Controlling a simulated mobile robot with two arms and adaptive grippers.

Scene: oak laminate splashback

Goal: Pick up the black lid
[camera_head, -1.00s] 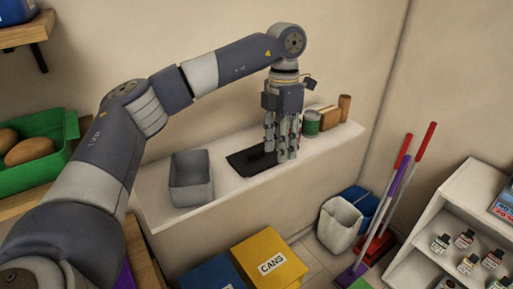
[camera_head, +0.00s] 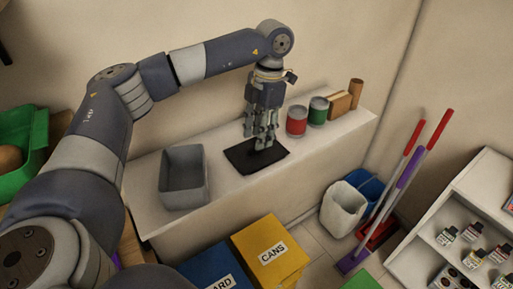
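The black lid (camera_head: 241,158) is a flat dark square on the white ledge, between a grey bin and the cans. My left gripper (camera_head: 260,147) points straight down over the lid, with its fingertips at or just above the middle of it. The fingers cover part of the lid. I cannot tell whether they touch it or how far apart they are. My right gripper is not in view.
The grey open bin (camera_head: 163,187) stands left of the lid. A red can (camera_head: 297,121), a green can (camera_head: 318,111) and brown items (camera_head: 340,102) stand to the right. Below are a yellow CANS box (camera_head: 271,254), a white bin (camera_head: 343,211) and leaning red-handled tools.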

